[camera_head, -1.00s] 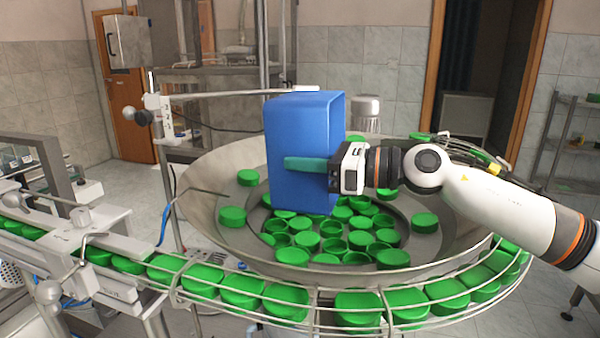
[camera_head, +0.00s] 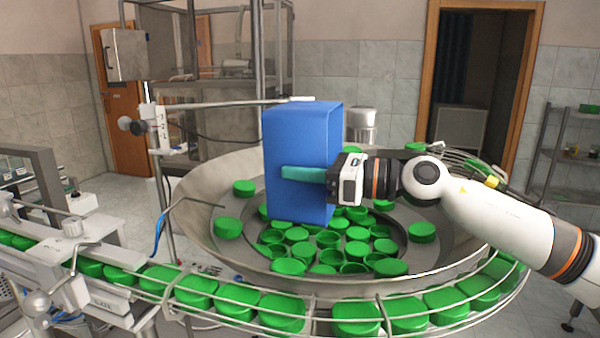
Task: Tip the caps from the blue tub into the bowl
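The blue tub (camera_head: 303,135) is held on end over the bowl, its flat faces toward me and its mouth out of sight. My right gripper (camera_head: 322,175) reaches in from the right, and its green fingers lie along the tub's side. It appears shut on the tub. The wide metal bowl (camera_head: 215,180) stands below. Several green caps (camera_head: 325,250) lie in a heap in its middle under the tub, and a few more (camera_head: 228,228) lie on its outer ring. My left gripper is not in view.
A curved rail track (camera_head: 320,305) full of green caps runs round the bowl's front and off to the left. A metal rod on a stand (camera_head: 160,125) reaches over the bowl's back. A shelf rack (camera_head: 570,150) stands at the right.

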